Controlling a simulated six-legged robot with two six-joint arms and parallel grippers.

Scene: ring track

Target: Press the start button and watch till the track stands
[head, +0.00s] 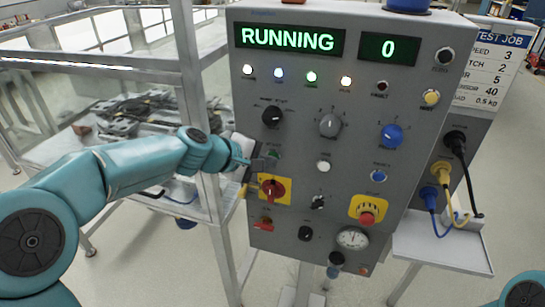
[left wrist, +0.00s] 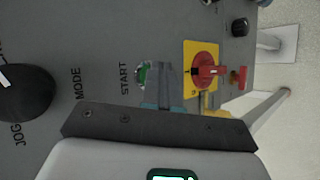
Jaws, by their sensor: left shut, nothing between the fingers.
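The grey control panel (head: 350,110) stands in front of me. The green start button (head: 274,154) is on the panel's left side, partly hidden by my left gripper (head: 268,163). In the left wrist view the start button (left wrist: 141,75) shows beside the word START, with the shut, empty fingers (left wrist: 164,72) right at it. I cannot tell whether they touch it. The track (head: 135,115) lies behind the frame at left, partly hidden by my arm. My right gripper is not in view.
A red rotary switch (head: 273,189) on a yellow plate sits just below the start button. A red emergency button (head: 367,217) is lower right. Cables (head: 450,185) hang at the panel's right side above a grey shelf (head: 440,246). A metal frame post (head: 190,70) stands close behind my left arm.

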